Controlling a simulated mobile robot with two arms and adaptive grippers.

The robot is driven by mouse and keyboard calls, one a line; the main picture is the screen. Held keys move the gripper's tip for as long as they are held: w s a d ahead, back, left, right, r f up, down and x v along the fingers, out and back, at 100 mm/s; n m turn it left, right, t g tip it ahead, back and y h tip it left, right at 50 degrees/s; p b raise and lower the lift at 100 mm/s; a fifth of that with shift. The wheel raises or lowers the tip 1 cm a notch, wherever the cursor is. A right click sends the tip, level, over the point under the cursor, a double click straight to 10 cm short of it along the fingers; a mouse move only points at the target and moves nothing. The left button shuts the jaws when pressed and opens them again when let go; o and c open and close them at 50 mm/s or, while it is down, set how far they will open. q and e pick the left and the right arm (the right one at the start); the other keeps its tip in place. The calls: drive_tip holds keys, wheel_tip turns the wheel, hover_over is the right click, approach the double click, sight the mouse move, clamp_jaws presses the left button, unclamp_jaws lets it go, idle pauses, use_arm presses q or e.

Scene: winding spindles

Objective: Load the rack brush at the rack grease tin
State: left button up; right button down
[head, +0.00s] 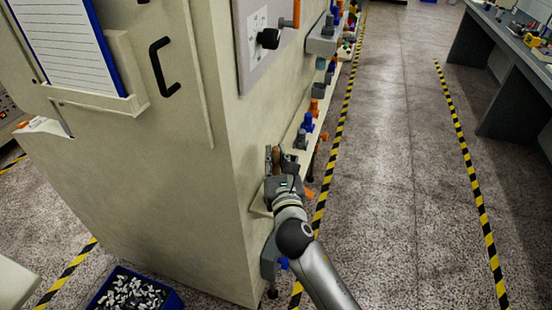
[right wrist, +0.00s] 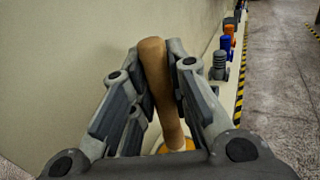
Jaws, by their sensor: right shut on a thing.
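My right gripper (head: 281,160) is at the side of the beige machine, close against its wall near the corner. It is shut on the brown handle of the rack brush (right wrist: 155,75), which stands nearly upright, slightly tilted, between the fingers in the right wrist view. The brush's lower end is hidden by the gripper body. A small orange patch (right wrist: 180,146) shows at the foot of the handle; I cannot tell whether it is the grease tin. The tin is not clearly seen in either view. My left gripper is not in view.
The beige machine (head: 160,190) fills the left. A narrow ledge with blue, orange and grey spindle parts (head: 308,122) runs along its side. A blue crate (head: 176,299) of metal pieces stands on the floor. The aisle (head: 400,180) between striped tapes is clear; a bench (head: 510,80) stands right.

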sight(277, 148)
idle(0.4)
drive_tip(key=shift+f+b, duration=0.35)
drive_tip(key=shift+f, duration=0.25)
idle(0.8)
drive_tip(key=shift+r, duration=0.1)
wheel_tip(277, 148, up, 7)
drive_tip(key=p, duration=0.8)
idle(0.6)
